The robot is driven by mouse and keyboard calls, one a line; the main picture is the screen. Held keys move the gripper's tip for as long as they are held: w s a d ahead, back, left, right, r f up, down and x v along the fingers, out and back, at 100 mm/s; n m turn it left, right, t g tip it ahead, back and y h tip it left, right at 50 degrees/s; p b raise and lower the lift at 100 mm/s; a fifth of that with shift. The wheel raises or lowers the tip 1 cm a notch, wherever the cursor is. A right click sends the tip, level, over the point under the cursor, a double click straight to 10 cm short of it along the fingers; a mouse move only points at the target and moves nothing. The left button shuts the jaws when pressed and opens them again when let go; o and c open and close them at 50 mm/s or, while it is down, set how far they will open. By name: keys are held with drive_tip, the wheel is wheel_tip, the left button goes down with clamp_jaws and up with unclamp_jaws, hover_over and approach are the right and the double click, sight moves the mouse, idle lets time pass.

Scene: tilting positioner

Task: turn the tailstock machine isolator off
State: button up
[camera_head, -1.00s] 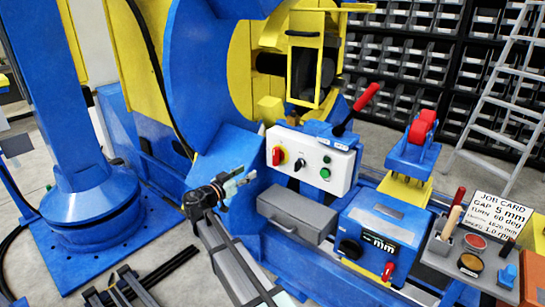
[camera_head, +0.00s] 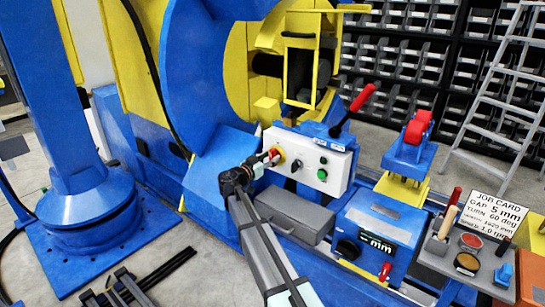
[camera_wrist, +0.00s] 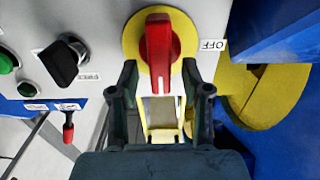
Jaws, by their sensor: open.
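The isolator is a red rotary handle (camera_wrist: 159,48) on a round yellow plate (camera_wrist: 130,40), at the left end of the white control box (camera_head: 340,165). In the wrist view the handle stands vertical, and an OFF label (camera_wrist: 212,45) sits to the right of the plate. My gripper (camera_wrist: 158,80) is open, with one finger on each side of the handle's lower end. I cannot tell whether either finger touches it. In the head view my gripper (camera_head: 260,161) is at the box's left end and partly hides the isolator (camera_head: 279,153).
A black selector knob (camera_wrist: 62,58) and green buttons (camera_wrist: 25,88) share the panel with the isolator. A grey drawer box (camera_head: 285,214) lies below the panel. A red-handled lever (camera_head: 361,98) rises behind it, and a large blue disc (camera_head: 195,80) stands to the left.

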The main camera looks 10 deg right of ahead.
drive_tip(key=shift+x, duration=1.05)
clamp_jaws()
